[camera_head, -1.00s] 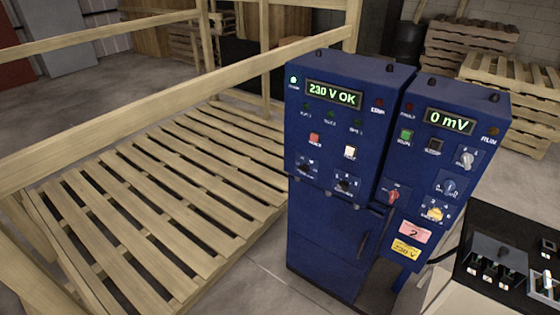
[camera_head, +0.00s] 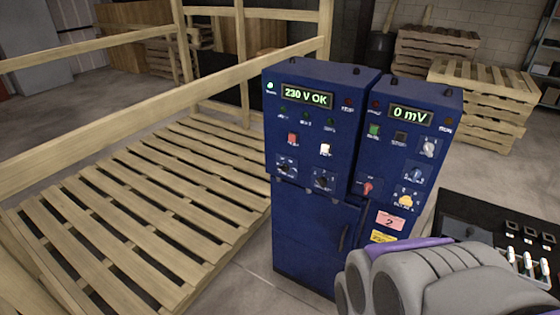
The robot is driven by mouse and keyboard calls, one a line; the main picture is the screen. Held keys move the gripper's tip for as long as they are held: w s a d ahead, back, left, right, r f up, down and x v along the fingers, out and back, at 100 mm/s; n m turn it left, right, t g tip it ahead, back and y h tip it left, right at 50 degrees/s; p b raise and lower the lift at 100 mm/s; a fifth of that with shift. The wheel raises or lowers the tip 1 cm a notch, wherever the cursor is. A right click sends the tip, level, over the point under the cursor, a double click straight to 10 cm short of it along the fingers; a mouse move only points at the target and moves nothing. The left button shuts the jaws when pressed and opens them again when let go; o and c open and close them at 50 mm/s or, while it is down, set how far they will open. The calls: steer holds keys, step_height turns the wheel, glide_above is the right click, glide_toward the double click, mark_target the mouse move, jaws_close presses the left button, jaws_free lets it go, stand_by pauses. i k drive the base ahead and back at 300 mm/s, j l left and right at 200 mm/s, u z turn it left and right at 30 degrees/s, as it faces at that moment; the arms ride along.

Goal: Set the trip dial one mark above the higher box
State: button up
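The blue control cabinet (camera_head: 320,225) stands upright in the middle, with two panels side by side. The right panel's display (camera_head: 409,115) reads 0 mV. Below it are a grey dial (camera_head: 428,149), a dark blue dial (camera_head: 416,174), a yellow dial (camera_head: 406,201) and a red switch (camera_head: 367,187). The left panel's display (camera_head: 306,96) reads 230 V OK, above two black dials (camera_head: 286,168) (camera_head: 323,182). Labels are too small to tell which is the trip dial or its setting. No boxes are clearly visible. Grey and purple parts of my arm fill the lower right; no gripper fingertips show.
A slatted wooden platform (camera_head: 130,200) with rails lies left of the cabinet. A black console (camera_head: 485,238) with white-tipped levers stands at the right, partly behind my arm. Stacked pallets (camera_head: 480,90) are at the back right. A pink tag (camera_head: 390,220) is on the right panel.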

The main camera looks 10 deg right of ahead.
mark_target(285, 168)
steer(key=z, duration=0.8)
steer(key=i+l+z, duration=0.1)
steer(key=l+z, duration=0.25)
steer(key=z, duration=0.15)
steer(key=i+l+z, duration=0.15)
steer(key=l+z, duration=0.3)
steer(key=i+l+z, duration=0.15)
steer(key=z, duration=0.35)
steer(key=u, duration=0.5)
steer(key=j+u, duration=0.15)
steer(key=u, duration=0.25)
steer(key=j+u, duration=0.2)
steer(key=u, duration=0.25)
steer(key=j+u, duration=0.15)
steer(key=u, duration=0.25)
steer(key=j+u, duration=0.15)
steer(key=u, duration=0.25)
steer(key=i+j, duration=0.2)
steer(key=j, duration=0.2)
steer(key=i+j, duration=0.15)
steer(key=j, duration=0.25)
